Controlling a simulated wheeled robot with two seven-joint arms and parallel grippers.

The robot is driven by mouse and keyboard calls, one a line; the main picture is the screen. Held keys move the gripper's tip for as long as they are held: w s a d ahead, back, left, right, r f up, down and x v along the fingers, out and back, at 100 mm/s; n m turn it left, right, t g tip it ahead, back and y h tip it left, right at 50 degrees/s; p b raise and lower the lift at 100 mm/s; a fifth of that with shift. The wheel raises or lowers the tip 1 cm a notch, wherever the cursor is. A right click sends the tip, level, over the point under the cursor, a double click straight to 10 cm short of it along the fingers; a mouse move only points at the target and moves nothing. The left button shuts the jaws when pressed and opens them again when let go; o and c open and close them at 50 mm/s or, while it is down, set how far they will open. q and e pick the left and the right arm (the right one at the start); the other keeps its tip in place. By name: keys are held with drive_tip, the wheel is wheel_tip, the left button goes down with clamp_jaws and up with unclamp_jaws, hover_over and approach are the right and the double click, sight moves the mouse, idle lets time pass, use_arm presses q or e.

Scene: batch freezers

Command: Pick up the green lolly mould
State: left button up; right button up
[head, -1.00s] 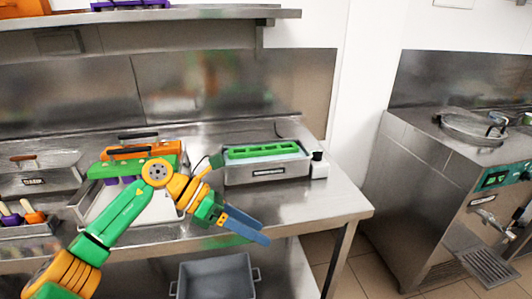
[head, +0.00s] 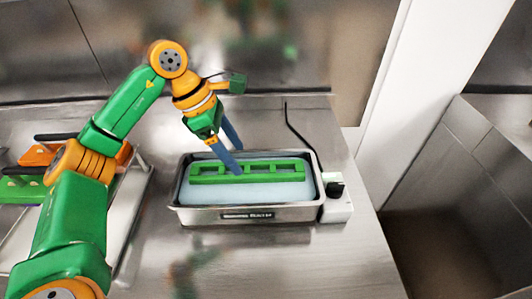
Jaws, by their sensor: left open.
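The green lolly mould (head: 262,178) is a long green frame with openings along it. It lies in the pale liquid of a steel bath (head: 283,212) on the counter, its upper part above the surface. My left gripper (head: 238,158) points down over the mould's middle. Its two blue fingers are apart, the nearer tip at or just above the mould and the other towards its far side. I cannot tell whether they touch it. My right gripper is out of view.
A white box with a black knob (head: 337,198) stands at the bath's right end, with a black cable behind it. A tray (head: 128,212) with another green mould (head: 20,190) and an orange one (head: 38,155) is at left. The counter in front is clear.

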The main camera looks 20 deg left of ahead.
sight(246, 169)
use_arm(q)
drive_tip(key=shift+w, duration=0.35)
drive_tip(key=shift+s+d+f+p, duration=0.35)
drive_tip(key=shift+f+p, duration=0.1)
drive_tip(key=shift+f, duration=0.1)
drive_tip(key=shift+s+d+f+p, duration=0.35)
drive_tip(key=shift+f+p, duration=0.1)
drive_tip(key=shift+f, duration=0.1)
drive_tip(key=x, duration=0.4)
drive_tip(key=shift+w+a+p, duration=0.15)
drive_tip(key=shift+w+p, duration=0.15)
drive_tip(key=shift+p, duration=0.1)
drive_tip(key=shift+w+f, duration=0.1)
drive_tip(key=c, duration=1.1)
clamp_jaws()
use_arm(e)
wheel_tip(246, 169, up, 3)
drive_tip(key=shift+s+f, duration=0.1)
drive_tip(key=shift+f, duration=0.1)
